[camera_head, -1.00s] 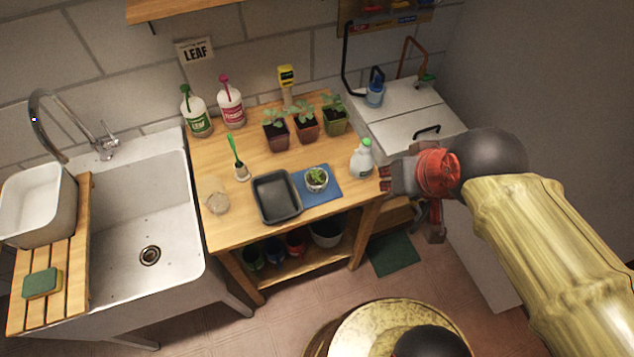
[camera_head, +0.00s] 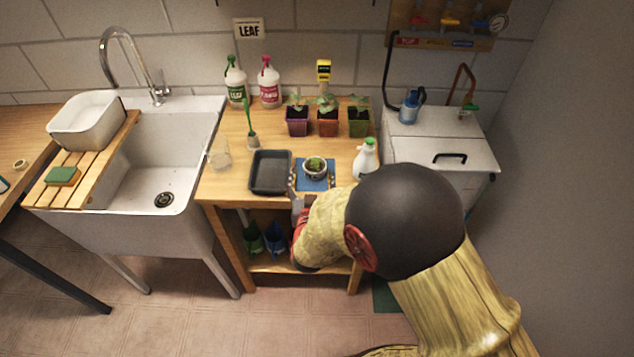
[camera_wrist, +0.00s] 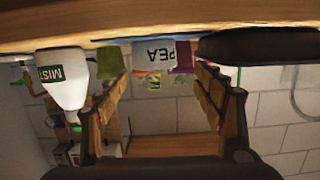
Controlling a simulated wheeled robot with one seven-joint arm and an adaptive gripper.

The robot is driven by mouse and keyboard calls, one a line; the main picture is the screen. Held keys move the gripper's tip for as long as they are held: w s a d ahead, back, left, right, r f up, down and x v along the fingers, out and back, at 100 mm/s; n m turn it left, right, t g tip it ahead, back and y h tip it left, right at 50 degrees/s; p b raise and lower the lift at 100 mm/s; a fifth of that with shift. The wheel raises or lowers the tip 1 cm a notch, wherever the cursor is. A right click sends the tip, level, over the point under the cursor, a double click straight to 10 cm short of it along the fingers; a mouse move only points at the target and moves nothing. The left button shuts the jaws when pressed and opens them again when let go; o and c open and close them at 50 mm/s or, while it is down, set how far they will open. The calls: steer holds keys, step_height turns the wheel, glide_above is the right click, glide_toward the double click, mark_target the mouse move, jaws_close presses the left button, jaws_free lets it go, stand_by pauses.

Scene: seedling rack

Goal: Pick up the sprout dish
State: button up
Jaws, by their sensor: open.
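The sprout dish is a small white round dish (camera_head: 315,174) with green sprouts, standing on a blue mat (camera_head: 325,187) near the front of the wooden bench. In the wrist view, which is upside down, its white side (camera_wrist: 146,53) shows the letters PEA. My gripper (camera_head: 307,187) is low at the bench's front edge, just in front of the dish, and partly hidden by my arm. In the wrist view my gripper (camera_wrist: 163,74) is open and empty, its two fingers apart on either side of the dish's outline. I cannot tell the remaining gap.
A dark tray (camera_head: 270,172) stands close left of the dish. A white spray bottle (camera_head: 366,160), also in the wrist view (camera_wrist: 62,83), stands to the right. Potted seedlings (camera_head: 328,124) stand behind. A clear cup (camera_head: 219,155) is at the bench's left.

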mark_target(315, 165)
steer(key=shift+o, duration=0.3)
steer(key=shift+s+d+f, duration=0.1)
steer(key=shift+s+f, duration=0.35)
steer(key=shift+f, duration=0.2)
steer(key=shift+t, duration=0.3)
steer(key=w+b, duration=0.1)
steer(key=w, duration=0.1)
steer(key=w+b, duration=0.1)
steer(key=w, duration=0.1)
steer(key=w+b, duration=0.1)
steer(key=w, duration=0.2)
steer(key=shift+d+f, duration=0.4)
steer(key=shift+w, duration=0.3)
steer(key=shift+c, duration=0.3)
steer(key=c, duration=1.1)
steer(key=shift+r, duration=0.1)
steer(key=shift+c, duration=1.4)
